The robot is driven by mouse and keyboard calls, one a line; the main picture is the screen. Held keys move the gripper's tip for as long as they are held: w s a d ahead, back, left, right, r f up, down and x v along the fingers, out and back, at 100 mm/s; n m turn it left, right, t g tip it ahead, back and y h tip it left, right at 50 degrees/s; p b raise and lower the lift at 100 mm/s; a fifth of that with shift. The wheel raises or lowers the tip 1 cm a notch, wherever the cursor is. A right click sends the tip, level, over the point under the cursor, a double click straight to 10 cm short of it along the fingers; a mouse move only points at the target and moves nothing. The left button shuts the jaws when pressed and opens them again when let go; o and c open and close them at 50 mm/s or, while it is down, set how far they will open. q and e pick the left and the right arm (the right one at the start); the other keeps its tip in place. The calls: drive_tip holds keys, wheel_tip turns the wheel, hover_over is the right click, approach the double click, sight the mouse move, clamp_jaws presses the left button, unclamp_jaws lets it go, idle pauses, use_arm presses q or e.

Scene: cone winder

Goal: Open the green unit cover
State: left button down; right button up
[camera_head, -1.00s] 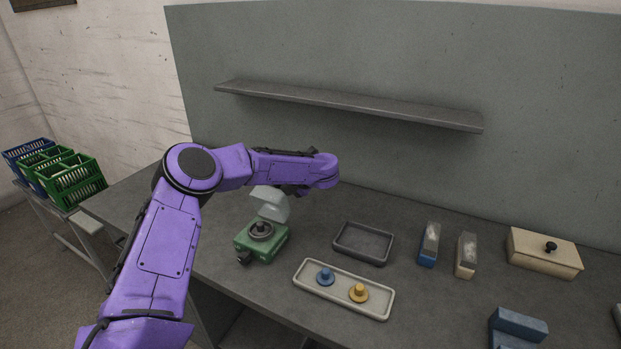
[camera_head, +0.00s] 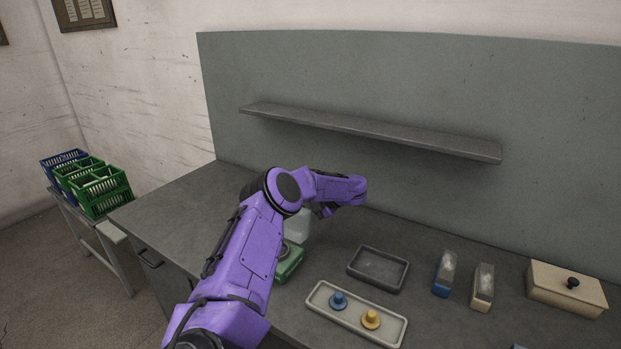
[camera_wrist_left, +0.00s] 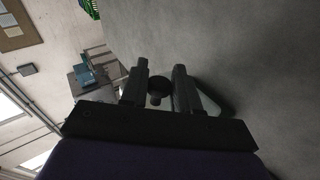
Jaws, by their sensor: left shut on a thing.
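The green unit (camera_head: 291,266) stands on the bench, largely hidden behind my left arm. Its pale cover (camera_head: 299,226) is raised and tilted up at the back of the unit, leaving part of the top uncovered. My left gripper (camera_head: 325,209) is beside the cover's upper part, mostly hidden under my purple wrist. In the left wrist view the two fingers (camera_wrist_left: 160,82) are shut on a dark round knob (camera_wrist_left: 160,86), which looks like the cover's knob. A pale edge beside the right finger may be the cover. My right gripper is out of view.
A grey tray (camera_head: 403,277) and a cream tray (camera_head: 389,331) with a blue and a yellow knobbed piece lie right of the unit. Two brushes and a lidded box (camera_head: 567,291) stand farther right. A shelf (camera_head: 370,128) overhangs the back. The bench left of the arm is clear.

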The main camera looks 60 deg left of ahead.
use_arm(q)
drive_tip(key=c, duration=0.9)
unclamp_jaws()
drive_tip(key=shift+s, duration=0.1)
drive_tip(key=shift+w+d+r, duration=0.1)
drive_tip(key=shift+w, duration=0.1)
drive_tip(key=b+v, duration=0.3)
drive_tip(key=v, duration=0.7)
drive_tip(key=shift+s+r, duration=0.1)
drive_tip(key=shift+s, duration=0.05)
drive_tip(key=shift+r, duration=0.1)
